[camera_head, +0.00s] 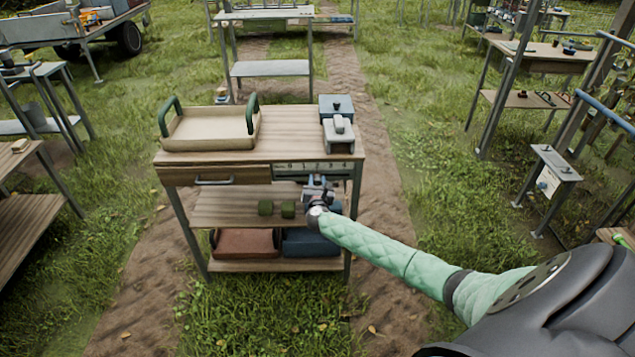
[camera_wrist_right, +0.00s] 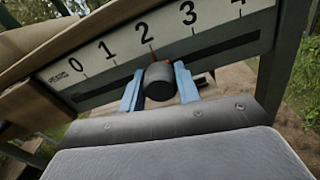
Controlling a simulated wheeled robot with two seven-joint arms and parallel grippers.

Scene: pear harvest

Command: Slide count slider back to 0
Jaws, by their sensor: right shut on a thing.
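The count slider's white scale (camera_head: 314,168) is on the front of the wooden work table, with a row of numbers from 0 at the left. In the right wrist view the scale (camera_wrist_right: 100,62) shows large, with a dark slot under its numbers. The dark round slider knob (camera_wrist_right: 159,82) sits under the 2, its small red pointer close to the 2 mark. My right gripper (camera_head: 318,184) reaches the scale from the front. Its blue fingers (camera_wrist_right: 158,88) are shut on the knob, one on each side. My left gripper is not in view.
On the table top (camera_head: 290,120) stand a beige tray (camera_head: 212,132) with green handles and a grey scale-like device (camera_head: 339,138). A drawer (camera_head: 215,175) is left of the slider. Two green blocks (camera_head: 288,209) lie on the shelf below. Grass surrounds the table.

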